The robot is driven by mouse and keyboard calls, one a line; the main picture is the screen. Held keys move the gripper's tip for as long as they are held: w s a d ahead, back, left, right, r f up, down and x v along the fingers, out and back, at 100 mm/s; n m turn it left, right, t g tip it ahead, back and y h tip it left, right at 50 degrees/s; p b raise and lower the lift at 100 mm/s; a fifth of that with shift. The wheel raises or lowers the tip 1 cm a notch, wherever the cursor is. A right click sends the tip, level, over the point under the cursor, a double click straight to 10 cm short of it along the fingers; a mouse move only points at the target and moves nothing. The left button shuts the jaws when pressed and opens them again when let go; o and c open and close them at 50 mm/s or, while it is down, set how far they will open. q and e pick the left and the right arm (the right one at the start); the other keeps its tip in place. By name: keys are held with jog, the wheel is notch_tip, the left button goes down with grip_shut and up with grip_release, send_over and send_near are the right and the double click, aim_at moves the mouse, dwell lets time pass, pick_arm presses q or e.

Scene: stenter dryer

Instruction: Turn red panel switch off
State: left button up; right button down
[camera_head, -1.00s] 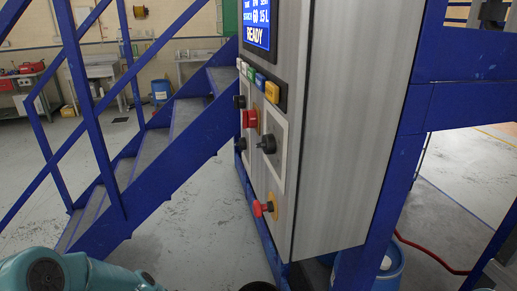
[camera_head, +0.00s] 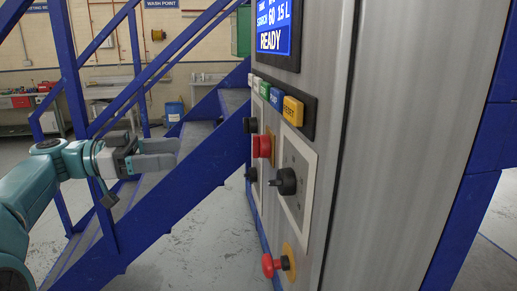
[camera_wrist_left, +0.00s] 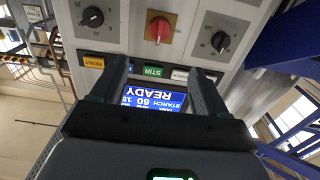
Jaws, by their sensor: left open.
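The red panel switch (camera_head: 262,146) is a red rotary knob on a yellow-orange plate on the grey control panel, between black knobs. It also shows in the left wrist view (camera_wrist_left: 158,28), at the top middle, upside down. My left gripper (camera_head: 173,153) is open and empty, to the left of the panel and apart from it. In the left wrist view its two fingers (camera_wrist_left: 157,68) are spread, with the display and coloured buttons showing between and beyond them. My right gripper is not in view.
A black knob (camera_head: 286,181) sits beside the red switch. Below is a red mushroom-shaped knob (camera_head: 270,265) on a yellow disc. Labelled buttons (camera_head: 293,110) and a READY display (camera_head: 273,30) are above. Blue stairs (camera_head: 190,165) stand behind my left gripper.

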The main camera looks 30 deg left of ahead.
aim_at(260, 146)
pick_arm(q)
jog(key=p+x, duration=0.4)
jog(key=x, duration=1.3)
jog(key=shift+f, duration=0.15)
jog(key=shift+s+a, duration=0.1)
jog(key=shift+s, duration=0.05)
jog(key=c, duration=1)
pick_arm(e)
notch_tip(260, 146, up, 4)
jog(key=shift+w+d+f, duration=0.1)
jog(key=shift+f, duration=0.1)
